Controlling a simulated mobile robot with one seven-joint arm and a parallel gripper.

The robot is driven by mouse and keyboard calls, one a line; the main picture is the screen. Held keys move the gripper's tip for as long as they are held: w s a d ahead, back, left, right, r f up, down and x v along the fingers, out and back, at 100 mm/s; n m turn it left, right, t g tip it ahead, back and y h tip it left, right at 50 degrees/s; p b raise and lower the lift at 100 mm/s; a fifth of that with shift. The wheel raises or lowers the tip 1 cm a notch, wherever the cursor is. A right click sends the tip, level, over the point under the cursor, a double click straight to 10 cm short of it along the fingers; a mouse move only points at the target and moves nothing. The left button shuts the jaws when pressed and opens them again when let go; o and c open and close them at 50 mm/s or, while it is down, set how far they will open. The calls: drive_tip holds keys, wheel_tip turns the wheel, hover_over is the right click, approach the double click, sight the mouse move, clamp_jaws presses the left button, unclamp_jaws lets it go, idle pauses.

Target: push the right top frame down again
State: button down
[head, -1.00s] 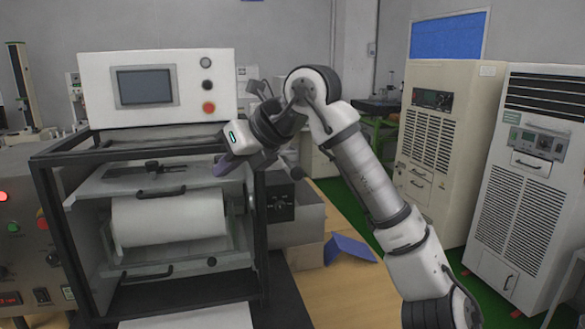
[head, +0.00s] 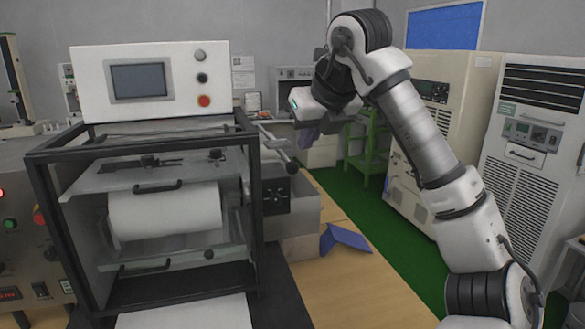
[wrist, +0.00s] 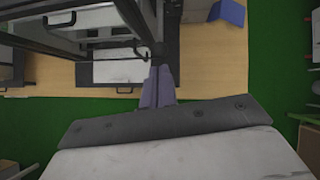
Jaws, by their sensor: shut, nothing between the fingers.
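The machine has an open black frame (head: 243,190). Inside its top lies a grey plate (head: 105,183) with a black handle and dark clamp parts, above a white roller (head: 165,212). At the frame's upper right, pale metal bars with a dark round knob (head: 292,167) stick out to the right. I cannot tell which part is the right top frame. My gripper (head: 308,138) is shut and empty, to the right of the machine and apart from it in the head view. Its purple fingers (wrist: 158,87) show together in the wrist view, beside the dark frame bars (wrist: 115,20).
A control box with a screen (head: 138,80) and buttons sits on top at the back. A blue folded piece (head: 345,240) lies on the wooden table (head: 350,290). Tall cabinets (head: 530,150) stand at right. The green floor (head: 375,205) between is open.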

sight(296, 171)
drive_tip(key=x, duration=0.6)
drive_tip(key=shift+w+f, duration=0.1)
drive_tip(key=shift+f, duration=0.2)
drive_tip(key=shift+w+a+f+b, duration=0.1)
drive_tip(key=shift+w+f+b, duration=0.05)
drive_tip(key=shift+f+b, duration=0.4)
drive_tip(key=shift+w+a+f+b, duration=0.15)
drive_tip(key=shift+f+b, duration=0.25)
drive_tip(key=shift+f, duration=0.3)
drive_tip(key=s, duration=0.1)
drive_tip(key=s+d+r, duration=0.1)
drive_tip(key=s, duration=0.1)
drive_tip(key=shift+d+r+b, duration=0.1)
drive_tip(key=shift+d+b, duration=0.2)
drive_tip(key=shift+d, duration=0.05)
drive_tip(key=b+v, duration=0.2)
drive_tip(key=v, duration=1.2)
drive_tip(key=shift+b, duration=0.4)
